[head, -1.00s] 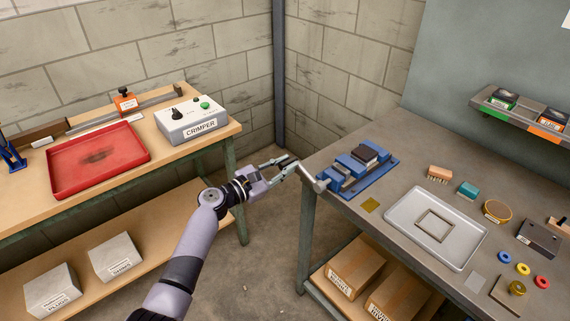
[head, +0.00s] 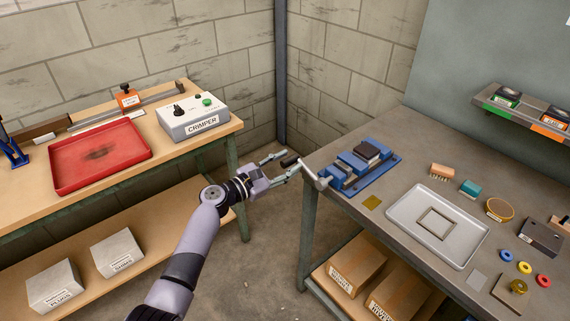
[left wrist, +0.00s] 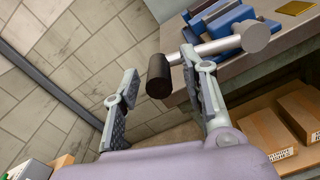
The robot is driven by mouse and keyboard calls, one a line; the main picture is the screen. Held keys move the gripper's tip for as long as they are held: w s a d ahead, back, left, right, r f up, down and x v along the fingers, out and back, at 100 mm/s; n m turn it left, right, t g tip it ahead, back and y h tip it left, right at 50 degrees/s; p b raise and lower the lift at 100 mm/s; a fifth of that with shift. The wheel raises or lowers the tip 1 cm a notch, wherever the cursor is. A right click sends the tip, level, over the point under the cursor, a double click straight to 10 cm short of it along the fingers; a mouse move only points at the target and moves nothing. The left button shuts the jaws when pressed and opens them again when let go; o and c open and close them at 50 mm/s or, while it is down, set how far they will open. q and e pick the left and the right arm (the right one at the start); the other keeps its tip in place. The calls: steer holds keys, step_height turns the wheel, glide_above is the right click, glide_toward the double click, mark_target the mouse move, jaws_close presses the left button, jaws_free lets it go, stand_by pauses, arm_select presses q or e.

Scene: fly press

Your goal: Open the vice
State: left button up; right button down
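The blue vice (head: 343,168) sits at the left corner of the right-hand bench, with a dark block (head: 367,151) at its jaws. Its metal crank arm (head: 311,176) reaches past the bench edge and ends in a black handle grip (head: 289,162). In the left wrist view the black grip (left wrist: 158,76) and part of the vice (left wrist: 230,22) show. My left gripper (head: 290,160) is open, its fingers apart on either side of the black grip; in the wrist view a gap shows between the left finger and the grip. My right gripper is not in view.
The grey bench (head: 405,175) also holds a metal tray (head: 466,259), brushes and coloured rings. Open floor lies between the benches.

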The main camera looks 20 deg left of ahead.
arm_select(q)
steer(key=shift+s+a, duration=0.1)
steer(key=shift+s, duration=0.1)
steer(key=v, duration=1.1)
steer(key=shift+s+a, duration=0.15)
steer(key=shift+s, duration=0.1)
